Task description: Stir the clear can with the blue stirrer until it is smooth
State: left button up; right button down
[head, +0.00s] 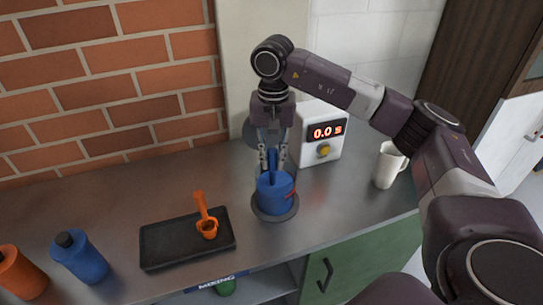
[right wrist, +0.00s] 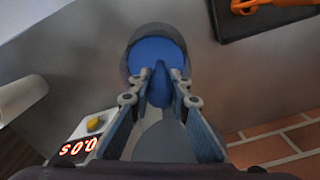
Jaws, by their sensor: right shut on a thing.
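The clear can (head: 275,198) stands upright on a dark round base on the counter, with blue contents showing through its wall. In the right wrist view the blue contents (right wrist: 157,52) fill the round outline of the can. My right gripper (head: 272,162) points down above the can. Its fingers are shut on the blue stirrer (right wrist: 160,92), which stands roughly upright. The lower end of the stirrer reaches into the can and blends with the blue, so its tip is hidden. My left gripper is in neither view.
A timer box (head: 322,150) reading 0.0 stands behind the can, with a white mug (head: 388,165) to the right. A dark tray (head: 160,254) holds an orange scoop (head: 206,226). Blue (head: 80,257) and orange (head: 20,274) bottles stand at left. The counter's front edge is close to the can.

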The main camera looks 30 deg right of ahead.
jog(key=shift+s+d, duration=0.1)
jog(key=shift+d, duration=0.35)
jog(key=shift+a+r, duration=0.1)
jog(key=shift+r+p, duration=2.6)
jog(key=shift+r, duration=1.05)
